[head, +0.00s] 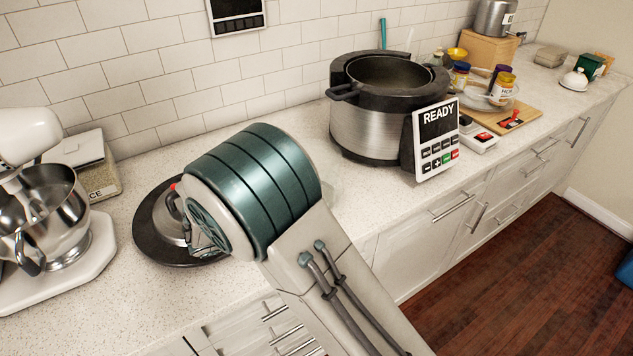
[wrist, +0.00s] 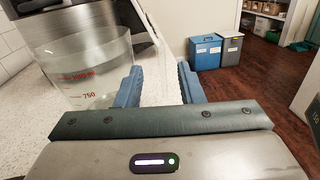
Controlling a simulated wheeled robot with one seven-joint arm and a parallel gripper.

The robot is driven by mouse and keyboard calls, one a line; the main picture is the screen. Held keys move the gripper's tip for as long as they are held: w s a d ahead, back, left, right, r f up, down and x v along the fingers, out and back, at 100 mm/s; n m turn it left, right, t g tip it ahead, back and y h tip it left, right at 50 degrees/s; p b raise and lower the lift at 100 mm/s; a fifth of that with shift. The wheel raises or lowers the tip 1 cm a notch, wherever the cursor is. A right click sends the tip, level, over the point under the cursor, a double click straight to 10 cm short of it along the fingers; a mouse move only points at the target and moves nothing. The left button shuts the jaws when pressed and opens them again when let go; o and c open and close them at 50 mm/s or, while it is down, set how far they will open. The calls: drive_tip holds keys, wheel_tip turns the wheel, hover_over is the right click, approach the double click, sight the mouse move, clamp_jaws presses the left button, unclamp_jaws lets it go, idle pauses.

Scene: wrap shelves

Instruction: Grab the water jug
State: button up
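The water jug (wrist: 88,72) is a clear vessel with red volume marks, among them 750. It stands upright on the counter at the left of the wrist view. My gripper (wrist: 158,84) is open, with two blue fingers spread apart and nothing seen held between them. The left finger is close to the jug's right side and overlaps its edge in the picture; I cannot tell whether they touch. No jug handle can be made out. In the head view my arm hides the gripper and most or all of the jug.
A large cooker (head: 375,125) with a READY panel (head: 436,139) stands at the back. A stand mixer (head: 45,215) is at the left, beside a dark round base (head: 152,240). Jars and a cutting board (head: 520,113) fill the far counter. Blue and grey bins (wrist: 206,52) stand on the floor.

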sight(336, 213)
wheel_tip(336, 213, down, 3)
drive_tip(key=shift+f, duration=0.1)
drive_tip(key=shift+d, duration=0.15)
drive_tip(key=p+x, duration=0.1)
drive_tip(key=x, duration=0.6)
drive_tip(key=shift+w+d, duration=0.1)
drive_tip(key=shift+d, duration=0.05)
clamp_jaws()
